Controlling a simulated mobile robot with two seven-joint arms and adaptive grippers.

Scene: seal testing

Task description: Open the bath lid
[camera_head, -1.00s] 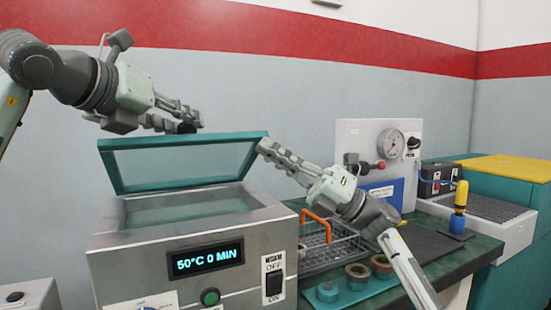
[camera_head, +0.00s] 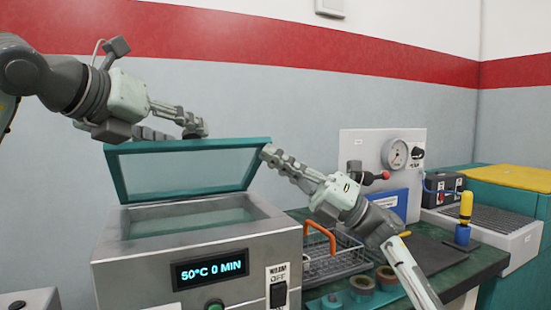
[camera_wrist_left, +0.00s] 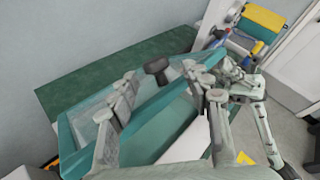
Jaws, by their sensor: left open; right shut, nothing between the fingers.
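The bath (camera_head: 235,240) is a grey metal box with a display reading 50°C 0 MIN. Its lid (camera_head: 185,172), a clear pane in a teal frame, stands raised and tilted above the open tank. My left gripper (camera_head: 195,125) is open at the lid's top edge. In the left wrist view its fingers (camera_wrist_left: 163,100) are spread over the lid (camera_wrist_left: 160,140), with a dark knob (camera_wrist_left: 156,67) showing between them. My right gripper (camera_head: 268,152) is shut and empty, its tips at the lid's upper right corner. I cannot tell whether they touch it.
Right of the bath is a wire basket (camera_head: 335,262) with an orange handle, near several rings (camera_head: 362,283). A gauge panel (camera_head: 385,160) and a yellow-handled tool (camera_head: 465,207) stand further right. A grey wall is behind the bath.

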